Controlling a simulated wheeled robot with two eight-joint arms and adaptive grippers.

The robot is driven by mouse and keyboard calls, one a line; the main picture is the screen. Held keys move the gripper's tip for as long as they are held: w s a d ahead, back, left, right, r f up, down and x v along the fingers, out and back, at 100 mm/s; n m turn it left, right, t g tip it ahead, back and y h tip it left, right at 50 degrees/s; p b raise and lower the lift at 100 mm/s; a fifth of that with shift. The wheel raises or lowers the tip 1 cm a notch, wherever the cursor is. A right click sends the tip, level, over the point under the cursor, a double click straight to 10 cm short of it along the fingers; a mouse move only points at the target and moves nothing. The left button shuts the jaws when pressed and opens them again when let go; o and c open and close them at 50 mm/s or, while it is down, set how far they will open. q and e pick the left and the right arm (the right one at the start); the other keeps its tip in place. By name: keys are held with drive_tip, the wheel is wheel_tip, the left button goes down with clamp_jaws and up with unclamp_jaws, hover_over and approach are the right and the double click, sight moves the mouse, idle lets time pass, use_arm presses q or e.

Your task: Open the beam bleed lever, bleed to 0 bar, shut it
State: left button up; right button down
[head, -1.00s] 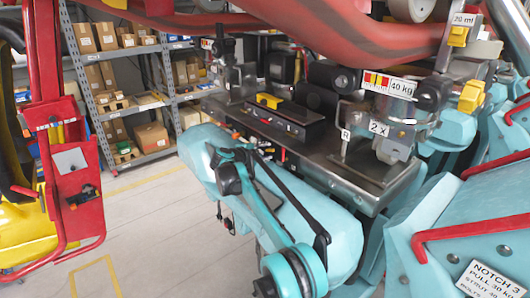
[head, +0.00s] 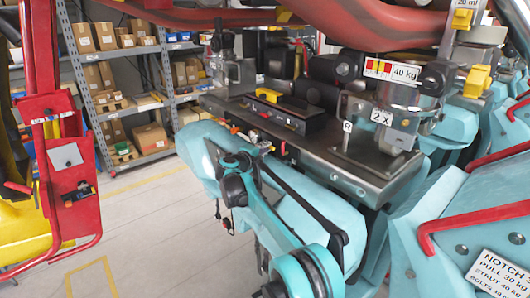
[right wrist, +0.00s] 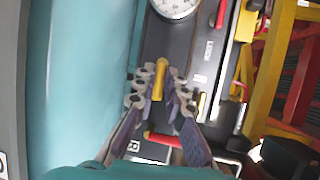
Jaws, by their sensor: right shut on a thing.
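In the right wrist view a yellow lever (right wrist: 158,84) stands on a dark panel (right wrist: 185,45) between the fingers of my right gripper (right wrist: 159,93). The gripper is shut on this lever. The lever's lower end is partly hidden by the fingers. A round white gauge (right wrist: 176,4) is cut off by the top edge, and its reading cannot be told. A red handle (right wrist: 162,139) lies across the panel nearer my wrist. My left gripper is not in view.
A steel deck (head: 355,170) with a 40 kg label (head: 391,71) and yellow clips lies beyond the beam. A red frame (head: 75,165) stands at the left. Shelves with boxes (head: 120,90) are behind. The floor (head: 145,220) between is clear.

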drive_tip(key=c, duration=1.6)
unclamp_jaws()
drive_tip(key=shift+s, duration=0.1)
drive_tip(key=v, duration=1.2)
